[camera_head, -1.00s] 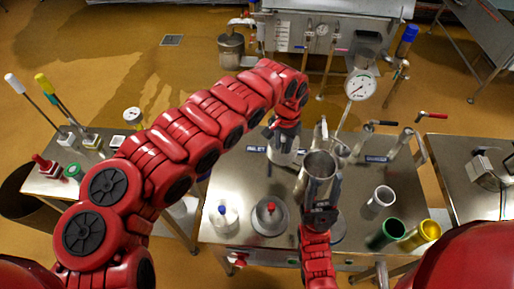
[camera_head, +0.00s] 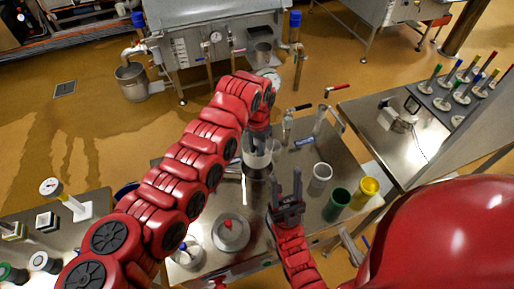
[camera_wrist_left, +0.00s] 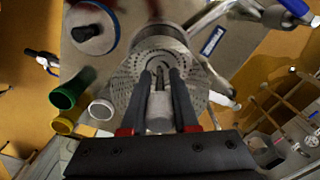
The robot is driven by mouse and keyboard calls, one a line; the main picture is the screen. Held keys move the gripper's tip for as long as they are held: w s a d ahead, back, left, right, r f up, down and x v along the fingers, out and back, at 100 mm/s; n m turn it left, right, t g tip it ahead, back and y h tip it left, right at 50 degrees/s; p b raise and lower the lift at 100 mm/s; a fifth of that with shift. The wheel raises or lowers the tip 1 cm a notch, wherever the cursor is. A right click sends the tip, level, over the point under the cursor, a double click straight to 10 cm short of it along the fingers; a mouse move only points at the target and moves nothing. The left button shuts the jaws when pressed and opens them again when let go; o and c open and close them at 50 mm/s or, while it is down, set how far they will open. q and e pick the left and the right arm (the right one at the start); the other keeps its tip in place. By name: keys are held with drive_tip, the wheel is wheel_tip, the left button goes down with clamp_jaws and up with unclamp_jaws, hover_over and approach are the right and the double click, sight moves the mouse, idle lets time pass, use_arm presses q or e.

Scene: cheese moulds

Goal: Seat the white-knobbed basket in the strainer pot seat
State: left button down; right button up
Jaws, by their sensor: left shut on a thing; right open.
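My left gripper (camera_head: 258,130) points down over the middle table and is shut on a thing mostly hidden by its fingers. Below it in the head view is a pale metal vessel (camera_head: 257,158). In the left wrist view, the fingers (camera_wrist_left: 161,82) close in front of a round perforated metal piece (camera_wrist_left: 128,82), with a pale grey cylinder (camera_wrist_left: 160,118) between them. I cannot tell for sure whether this is the basket or the strainer pot, or whether they touch. My right gripper (camera_head: 286,190) is open and empty, pointing up, just right of the vessel.
White (camera_head: 320,178), green (camera_head: 337,204) and yellow (camera_head: 368,187) cups stand at the table's right. A grey disc with a red knob (camera_head: 230,232) lies at the front. Metal lever fittings (camera_head: 322,115) rise behind. A side table (camera_head: 390,125) stands at right.

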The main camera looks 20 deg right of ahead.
use_arm(q)
drive_tip(key=shift+f+b, duration=1.85)
drive_tip(key=shift+f, duration=1.1)
drive_tip(key=shift+b, duration=0.75)
drive_tip(key=shift+f+b, duration=3.55)
drive_tip(key=shift+f, duration=2)
